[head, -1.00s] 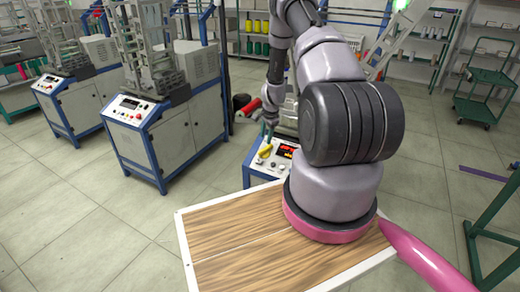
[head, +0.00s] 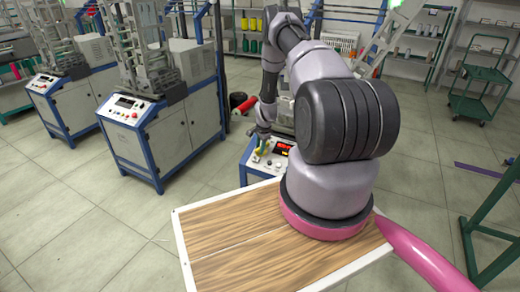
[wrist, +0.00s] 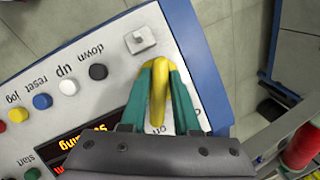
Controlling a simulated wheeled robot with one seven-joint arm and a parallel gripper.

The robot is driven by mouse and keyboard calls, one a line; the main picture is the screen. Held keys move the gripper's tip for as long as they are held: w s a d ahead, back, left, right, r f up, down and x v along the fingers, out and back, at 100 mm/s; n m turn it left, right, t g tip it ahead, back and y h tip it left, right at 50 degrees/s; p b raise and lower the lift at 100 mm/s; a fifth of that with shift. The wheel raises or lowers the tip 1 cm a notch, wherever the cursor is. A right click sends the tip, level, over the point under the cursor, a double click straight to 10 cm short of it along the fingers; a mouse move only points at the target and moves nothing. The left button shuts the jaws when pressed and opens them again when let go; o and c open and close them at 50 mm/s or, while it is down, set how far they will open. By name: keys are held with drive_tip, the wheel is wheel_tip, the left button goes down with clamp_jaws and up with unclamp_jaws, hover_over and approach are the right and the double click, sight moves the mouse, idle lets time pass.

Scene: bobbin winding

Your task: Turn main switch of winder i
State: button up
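The main switch is a yellow handle (wrist: 158,92) on the white control panel (wrist: 105,110) of a winder, near the panel's blue edge. My gripper (wrist: 161,72) has teal fingers, one on each side of the handle, and looks closed on it. The handle lies in line with the fingers. An "on" label by the handle is partly covered by the gripper, and the lettering appears upside down. In the head view, my gripper (head: 261,146) is down at the panel (head: 268,160), beyond the wooden top. Most of this winder is hidden behind my arm.
Blue, white, yellow and other buttons (wrist: 42,101) and a small grey toggle (wrist: 140,39) sit close to the gripper. A lit display (wrist: 85,145) is beside it. Two similar winders (head: 150,125) stand to the left. Red bobbins (wrist: 303,145) are at the wrist view's right edge.

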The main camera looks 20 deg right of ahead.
clamp_jaws()
drive_tip(key=shift+n, duration=0.4)
drive_tip(key=n+g, duration=0.1)
drive_tip(key=n, duration=0.1)
drive_tip(key=n+g+h, duration=0.1)
drive_tip(key=n, duration=0.4)
drive_tip(key=n+g+h, duration=0.1)
drive_tip(key=n, duration=0.2)
drive_tip(key=shift+h, duration=0.3)
drive_tip(key=shift+n, duration=0.3)
drive_tip(key=o, duration=0.6)
unclamp_jaws()
drive_tip(key=shift+c, duration=0.2)
